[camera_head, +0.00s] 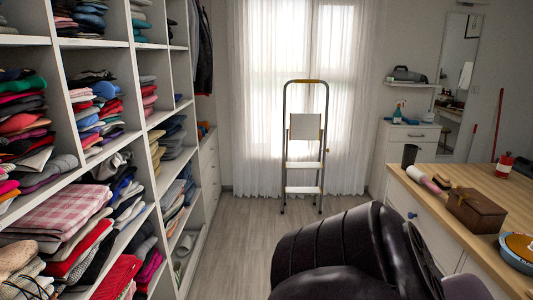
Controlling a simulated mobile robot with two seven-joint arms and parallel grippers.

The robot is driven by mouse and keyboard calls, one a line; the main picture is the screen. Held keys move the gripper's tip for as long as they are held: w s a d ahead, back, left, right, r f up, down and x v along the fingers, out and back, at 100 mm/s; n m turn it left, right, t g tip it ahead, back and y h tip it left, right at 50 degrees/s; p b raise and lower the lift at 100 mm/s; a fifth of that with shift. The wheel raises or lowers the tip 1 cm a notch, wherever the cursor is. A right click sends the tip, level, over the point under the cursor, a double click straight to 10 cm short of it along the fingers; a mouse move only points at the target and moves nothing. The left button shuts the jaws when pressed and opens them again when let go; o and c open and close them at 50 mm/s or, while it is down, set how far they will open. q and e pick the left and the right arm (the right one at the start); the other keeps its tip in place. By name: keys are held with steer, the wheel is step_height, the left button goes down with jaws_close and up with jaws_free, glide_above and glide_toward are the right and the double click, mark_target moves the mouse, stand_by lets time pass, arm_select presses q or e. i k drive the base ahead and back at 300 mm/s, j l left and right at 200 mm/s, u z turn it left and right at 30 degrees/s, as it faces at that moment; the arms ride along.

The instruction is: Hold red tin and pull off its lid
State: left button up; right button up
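A small red container (503,163), which looks like the red tin, stands upright on the wooden top of the cabinet at the right. It has a pale label and a narrower top; it is too small to make out the lid clearly. A large black rounded part of my own arm fills the lower middle of the head view. Neither gripper shows in this view, so their fingers and anything in them are hidden. Nothing visible touches the red container.
The wooden counter (458,178) also holds a brown box (476,210), a pink-and-white roller (428,181), a dark cup (409,156) and a round blue-rimmed tin (519,250). Cubby shelves with folded clothes line the left. A stepladder (305,150) stands by the window. The floor (245,225) between is clear.

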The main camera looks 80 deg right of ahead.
mark_target(504, 165)
steer(key=z, duration=4.35)
